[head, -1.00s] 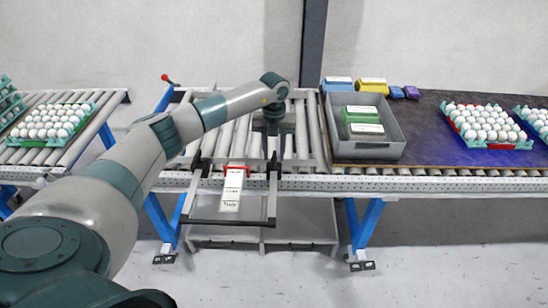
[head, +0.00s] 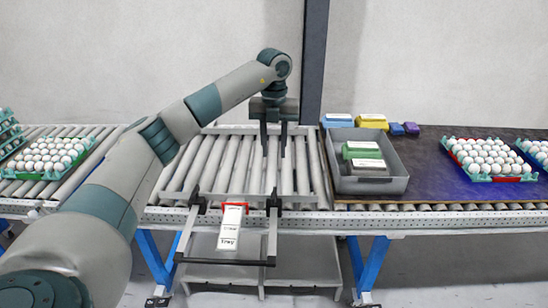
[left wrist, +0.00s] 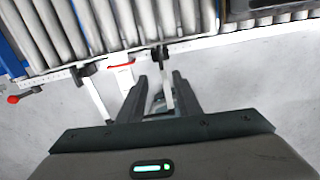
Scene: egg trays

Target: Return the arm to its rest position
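My left gripper (head: 273,138) hangs over the middle roller conveyor (head: 213,160) in the head view, fingers pointing down. Its two fingers are apart with nothing between them. In the left wrist view the same gripper (left wrist: 160,92) shows dark fingers with a gap, above the conveyor's front edge and the floor. My left arm reaches in from the lower left of the head view. My right gripper does not show in either view.
A black-and-grey frame with a labelled card (head: 231,226) sticks out from the conveyor front. A grey bin (head: 398,184) holds boxes at right. Egg trays stand on the right table (head: 488,174) and the left conveyor (head: 84,176). A dark post rises behind.

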